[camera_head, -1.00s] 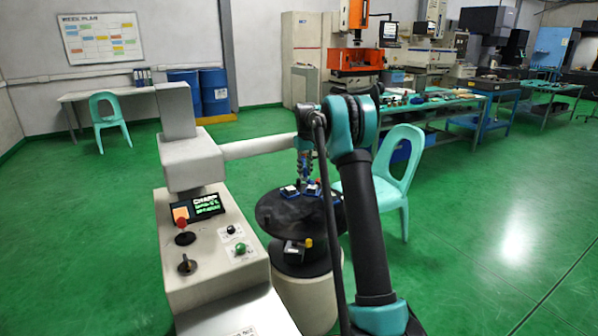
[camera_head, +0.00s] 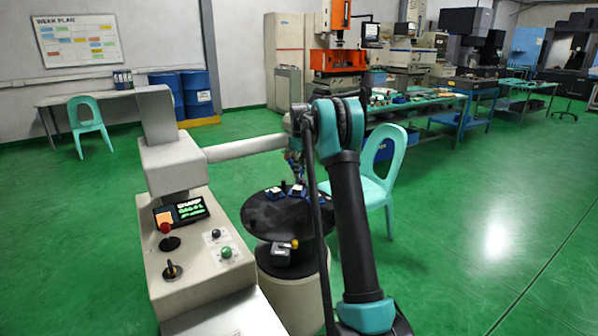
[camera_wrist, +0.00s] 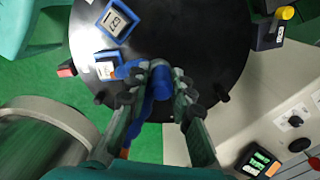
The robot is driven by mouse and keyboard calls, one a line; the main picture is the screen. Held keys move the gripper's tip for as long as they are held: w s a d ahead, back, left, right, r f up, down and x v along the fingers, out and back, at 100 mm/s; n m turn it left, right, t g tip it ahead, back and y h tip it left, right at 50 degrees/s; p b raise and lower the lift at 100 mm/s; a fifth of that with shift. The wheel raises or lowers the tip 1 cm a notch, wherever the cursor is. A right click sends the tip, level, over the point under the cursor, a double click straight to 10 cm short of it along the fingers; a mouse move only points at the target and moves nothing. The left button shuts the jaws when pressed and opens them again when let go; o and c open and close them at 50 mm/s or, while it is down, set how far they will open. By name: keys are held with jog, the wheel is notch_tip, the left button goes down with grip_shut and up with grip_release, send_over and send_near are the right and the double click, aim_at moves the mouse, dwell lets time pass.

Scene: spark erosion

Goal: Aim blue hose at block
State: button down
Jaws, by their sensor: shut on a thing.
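In the wrist view, my gripper (camera_wrist: 160,84) is shut on the blue hose (camera_wrist: 160,82), above the round black table (camera_wrist: 205,45). An orange tip (camera_wrist: 106,70) shows at the hose's left end, beside or over a blue-edged block with a pale top (camera_wrist: 105,56); I cannot tell if they touch. In the head view, my gripper (camera_head: 293,166) is small and partly hidden by my arm, just above the blocks (camera_head: 298,190) on the table (camera_head: 262,216). The hose's lower run is partly hidden by the fingers.
A dark box (camera_head: 280,252) with a yellow knob is at the table's near edge. The pale machine with its control panel (camera_head: 195,235) stands left, its horizontal arm (camera_head: 245,147) reaching over the table. A turquoise chair (camera_head: 380,180) is close on the right. Open green floor lies farther right.

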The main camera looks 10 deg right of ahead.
jog(key=c, duration=1.4)
grip_release()
jog(key=shift+o, duration=0.2)
notch_tip(320, 180, up, 12)
jog(key=s+f+m+t, duration=0.1)
jog(key=s+f+m, duration=0.2)
jog(key=s, duration=1.4)
jog(key=s+a+f+m+t, duration=0.1)
jog(key=s+f+m, duration=0.2)
jog(key=s+f, duration=0.8)
jog(key=s+a+f+m+t, duration=0.1)
jog(key=s+f, duration=0.6)
jog(key=s, duration=1.6)
jog(key=shift+s+a+f+m+t, duration=0.15)
jog(key=shift+s+f+m+t, duration=0.35)
jog(key=shift+m, duration=0.7)
